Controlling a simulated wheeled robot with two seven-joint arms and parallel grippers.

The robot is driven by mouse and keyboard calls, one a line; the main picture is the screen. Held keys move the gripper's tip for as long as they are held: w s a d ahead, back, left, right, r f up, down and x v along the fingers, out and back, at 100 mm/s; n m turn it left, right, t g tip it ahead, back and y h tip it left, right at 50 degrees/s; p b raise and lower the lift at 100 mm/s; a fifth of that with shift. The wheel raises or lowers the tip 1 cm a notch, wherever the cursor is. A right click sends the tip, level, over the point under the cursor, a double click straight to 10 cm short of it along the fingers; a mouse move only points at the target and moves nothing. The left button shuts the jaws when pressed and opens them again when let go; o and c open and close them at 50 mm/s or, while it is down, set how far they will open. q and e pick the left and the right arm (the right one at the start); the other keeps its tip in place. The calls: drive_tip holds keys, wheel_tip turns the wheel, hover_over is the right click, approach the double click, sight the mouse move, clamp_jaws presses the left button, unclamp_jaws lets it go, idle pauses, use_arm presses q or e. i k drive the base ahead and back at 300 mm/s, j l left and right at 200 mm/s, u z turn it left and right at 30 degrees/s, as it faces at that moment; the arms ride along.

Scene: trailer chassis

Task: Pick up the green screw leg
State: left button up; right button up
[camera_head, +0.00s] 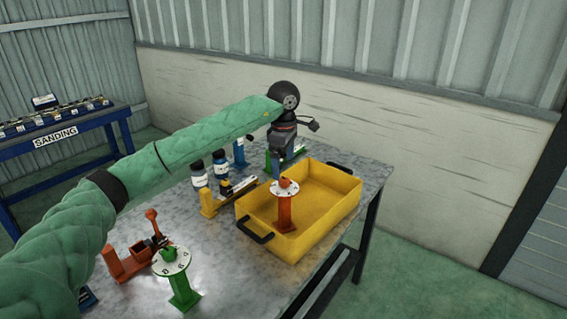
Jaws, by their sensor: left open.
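The green screw leg (182,290) stands upright on the metal table near its front-left part, with a white round disc on top. My left arm reaches in from the left, and my left gripper (277,168) is at the far side, by the back-left corner of the yellow tray. It is well apart from the green screw leg. Its jaws point down and are open; the fingers are small and partly hard to make out. My right gripper is not in view.
The yellow tray (323,218) holds an orange screw leg (284,211) with a white disc. An orange tool-like part (128,264) lies just left of the green leg. Blue-and-white bottles (199,174) and a yellow part (209,203) stand behind. A blue SANDING bench (60,142) is at far left.

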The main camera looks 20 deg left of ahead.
sight(184, 296)
drive_tip(key=k+l, duration=0.5)
drive_tip(key=k, duration=0.2)
drive_tip(key=k+l, duration=0.5)
drive_tip(key=k, duration=0.15)
